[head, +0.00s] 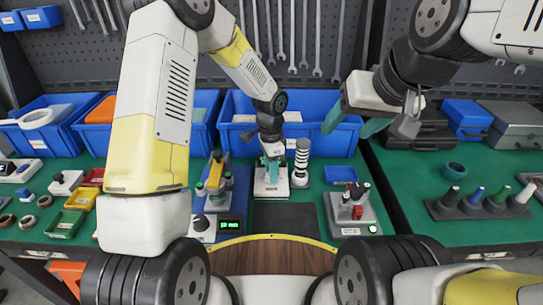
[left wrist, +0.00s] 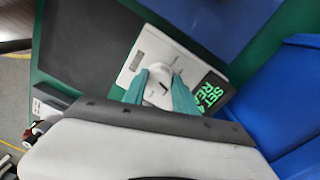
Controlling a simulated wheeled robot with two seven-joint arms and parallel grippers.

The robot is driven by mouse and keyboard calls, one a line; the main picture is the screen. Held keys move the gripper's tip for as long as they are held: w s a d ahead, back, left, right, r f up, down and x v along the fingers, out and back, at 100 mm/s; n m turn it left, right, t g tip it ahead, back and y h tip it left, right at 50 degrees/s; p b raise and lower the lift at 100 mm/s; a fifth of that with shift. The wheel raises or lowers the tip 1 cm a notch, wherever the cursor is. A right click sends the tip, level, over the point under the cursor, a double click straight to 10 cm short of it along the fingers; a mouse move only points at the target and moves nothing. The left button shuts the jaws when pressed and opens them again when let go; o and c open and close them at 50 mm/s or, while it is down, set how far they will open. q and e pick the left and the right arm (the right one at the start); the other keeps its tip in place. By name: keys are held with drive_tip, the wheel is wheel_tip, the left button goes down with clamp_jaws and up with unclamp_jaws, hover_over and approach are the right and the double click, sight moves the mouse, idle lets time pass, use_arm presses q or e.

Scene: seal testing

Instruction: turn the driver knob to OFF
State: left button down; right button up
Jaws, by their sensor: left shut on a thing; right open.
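The driver knob (left wrist: 159,91) is a round white dial with a dark pointer mark, on a white box with a green-lettered display (left wrist: 212,93) in the left wrist view. My left gripper (left wrist: 160,76) has its teal fingers on either side of the knob and is shut on it. In the head view the left gripper (head: 270,168) points down onto the white driver box (head: 271,188) at the back of the bench, and hides the knob. The pointer's setting is too small to tell. My right gripper (head: 352,123) is open and empty, high above the bench at right.
A striped post (head: 301,160) stands just right of the driver box. A yellow-topped device (head: 214,182) and a box with a green display (head: 229,225) stand to its left. A dark mat (head: 293,218) lies in front. Blue bins (head: 335,135) line the back.

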use_arm(q)
drive_tip(key=n, duration=0.5)
drive_tip(key=shift+n, duration=0.3)
drive_tip(key=n, duration=0.5)
idle(0.4)
drive_tip(key=c, duration=1)
unclamp_jaws()
drive_tip(key=shift+r, duration=0.15)
drive_tip(key=r, duration=0.7)
drive_tip(key=shift+a+r, duration=0.2)
drive_tip(key=shift+r, duration=0.1)
